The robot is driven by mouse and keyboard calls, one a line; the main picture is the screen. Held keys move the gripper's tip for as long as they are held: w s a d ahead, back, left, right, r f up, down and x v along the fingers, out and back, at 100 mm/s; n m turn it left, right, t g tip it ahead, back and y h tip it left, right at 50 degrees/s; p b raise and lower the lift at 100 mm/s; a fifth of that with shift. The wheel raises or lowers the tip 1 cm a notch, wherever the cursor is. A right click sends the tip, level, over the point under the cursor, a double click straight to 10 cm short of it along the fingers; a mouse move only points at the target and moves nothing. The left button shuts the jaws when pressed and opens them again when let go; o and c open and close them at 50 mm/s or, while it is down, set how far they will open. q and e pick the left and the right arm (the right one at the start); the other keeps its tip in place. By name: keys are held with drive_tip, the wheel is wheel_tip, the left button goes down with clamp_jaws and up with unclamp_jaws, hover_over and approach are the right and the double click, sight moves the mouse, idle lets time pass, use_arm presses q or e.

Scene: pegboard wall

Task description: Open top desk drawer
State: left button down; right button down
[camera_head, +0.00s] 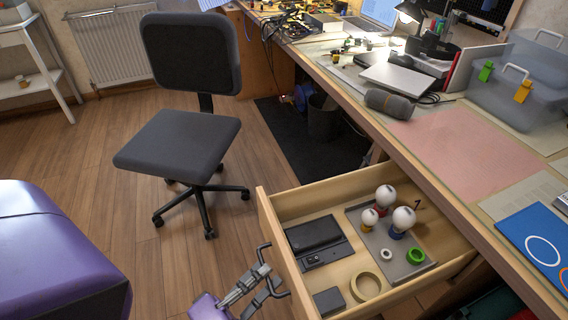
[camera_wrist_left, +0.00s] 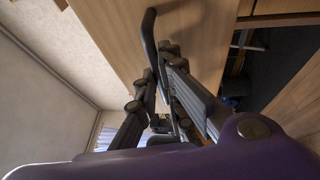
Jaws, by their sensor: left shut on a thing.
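The top desk drawer (camera_head: 284,243) is pulled out from under the desk, and its inside shows in the head view. My left gripper (camera_head: 266,276) is in front of the drawer's outer face. In the left wrist view, the dark curved handle (camera_wrist_left: 149,32) stands out from the wooden drawer front (camera_wrist_left: 195,35). The left gripper's fingers (camera_wrist_left: 160,75) are shut on this handle. The part of the handle between the fingers is hidden. My right gripper is in neither view.
The drawer holds several bulbs, a grey tray (camera_head: 413,268), a tape ring (camera_head: 366,286), a green ring (camera_head: 416,256) and a black case (camera_head: 318,240). An office chair (camera_head: 178,138) stands behind on the wooden floor. The desk top (camera_head: 440,190) carries many items.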

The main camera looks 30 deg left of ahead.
use_arm(q)
drive_tip(key=c, duration=2.2)
unclamp_jaws()
drive_tip(key=shift+o, duration=0.2)
drive_tip(key=v, duration=1.2)
drive_tip(key=shift+a, duration=0.1)
